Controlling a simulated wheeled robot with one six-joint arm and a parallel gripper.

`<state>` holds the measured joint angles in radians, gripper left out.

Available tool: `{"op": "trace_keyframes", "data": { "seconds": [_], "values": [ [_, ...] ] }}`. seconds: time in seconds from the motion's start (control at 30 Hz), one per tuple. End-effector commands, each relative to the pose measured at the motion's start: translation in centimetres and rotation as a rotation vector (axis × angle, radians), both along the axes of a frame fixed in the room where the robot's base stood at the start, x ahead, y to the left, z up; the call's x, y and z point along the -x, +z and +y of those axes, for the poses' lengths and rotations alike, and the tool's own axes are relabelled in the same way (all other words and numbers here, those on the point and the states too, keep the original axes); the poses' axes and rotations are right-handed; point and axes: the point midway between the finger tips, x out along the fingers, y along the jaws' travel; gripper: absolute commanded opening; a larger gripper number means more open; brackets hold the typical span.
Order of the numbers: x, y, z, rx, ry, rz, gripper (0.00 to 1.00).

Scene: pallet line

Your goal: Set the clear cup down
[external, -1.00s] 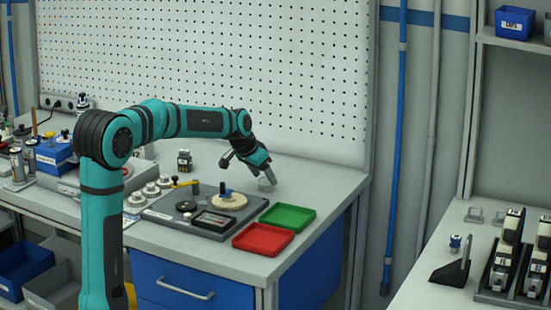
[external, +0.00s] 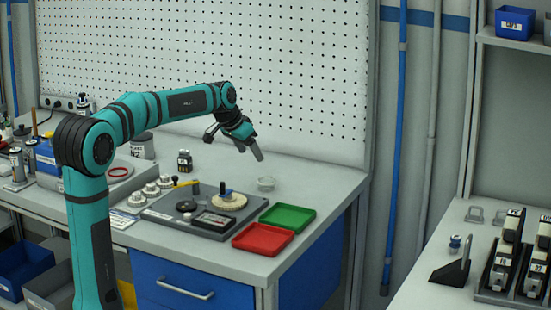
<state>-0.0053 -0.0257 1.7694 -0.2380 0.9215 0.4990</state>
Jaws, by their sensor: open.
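A green tray (external: 288,217) and a red tray (external: 263,239) lie near the bench's front right. A fixture plate (external: 166,213) with a cream gear (external: 230,202) stands left of them. A pegboard (external: 300,75) rises behind. The right rear bench top is clear.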

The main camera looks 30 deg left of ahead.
Motion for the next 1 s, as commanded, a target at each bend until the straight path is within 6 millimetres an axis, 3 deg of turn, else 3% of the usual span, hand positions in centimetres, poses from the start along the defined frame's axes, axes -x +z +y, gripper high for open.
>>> {"op": "trace_keyframes", "data": {
  "seconds": [0.17,0.27,0.6,1.0],
  "values": [
    [1.8,1.4,0.3,-0.002,0.026,-0.050,0.66],
    [4.1,2.9,0.6,-0.001,0.061,-0.111,0.66],
    [13.0,7.5,1.8,0.019,0.183,-0.355,0.66],
    [23.9,10.7,2.9,0.083,0.291,-0.650,0.66]
  ]
}}
